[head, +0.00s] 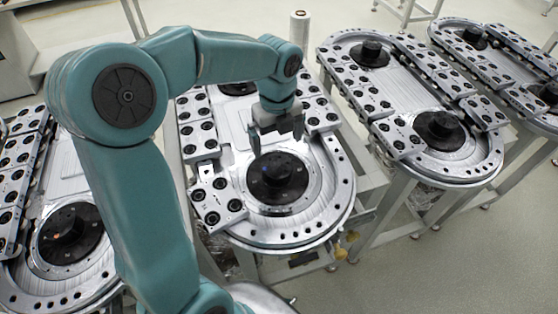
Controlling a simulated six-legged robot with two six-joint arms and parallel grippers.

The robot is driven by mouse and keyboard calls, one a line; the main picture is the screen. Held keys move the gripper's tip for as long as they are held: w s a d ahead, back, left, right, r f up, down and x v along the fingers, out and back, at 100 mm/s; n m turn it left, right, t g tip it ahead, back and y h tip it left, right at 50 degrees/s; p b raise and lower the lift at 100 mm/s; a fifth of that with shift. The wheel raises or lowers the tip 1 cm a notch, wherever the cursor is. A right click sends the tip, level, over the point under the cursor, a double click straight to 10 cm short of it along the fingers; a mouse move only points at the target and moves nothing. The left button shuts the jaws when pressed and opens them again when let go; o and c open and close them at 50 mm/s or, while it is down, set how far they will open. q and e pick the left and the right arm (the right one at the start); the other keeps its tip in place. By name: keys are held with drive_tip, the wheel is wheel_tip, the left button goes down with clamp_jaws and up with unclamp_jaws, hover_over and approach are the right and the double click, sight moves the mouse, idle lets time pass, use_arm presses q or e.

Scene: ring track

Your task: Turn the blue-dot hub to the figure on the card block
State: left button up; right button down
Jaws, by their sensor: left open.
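A small white card with a dark mark, too small to read, lies on a block (206,170) left of the hub. My left gripper (277,144) points down just beyond the hub's raised centre. Its two dark fingers are apart, with nothing seen between them. I cannot tell whether they touch the hub. My right gripper is out of the picture.
Another track with a black hub (68,232) stands at the left, partly behind my arm. Two more tracks stand at the right, one with a near hub (438,128). A white roll (299,30) stands behind the middle track. The floor (460,250) at the lower right is clear.

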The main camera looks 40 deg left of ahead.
sight(278, 165)
use_arm(q)
wheel_tip(278, 165, down, 9)
drive_tip(key=shift+s+d+r, duration=0.1)
drive_tip(key=shift+s, duration=0.05)
drive_tip(key=shift+s+d, duration=0.15)
drive_tip(key=shift+c, duration=0.3)
drive_tip(key=c, duration=0.8)
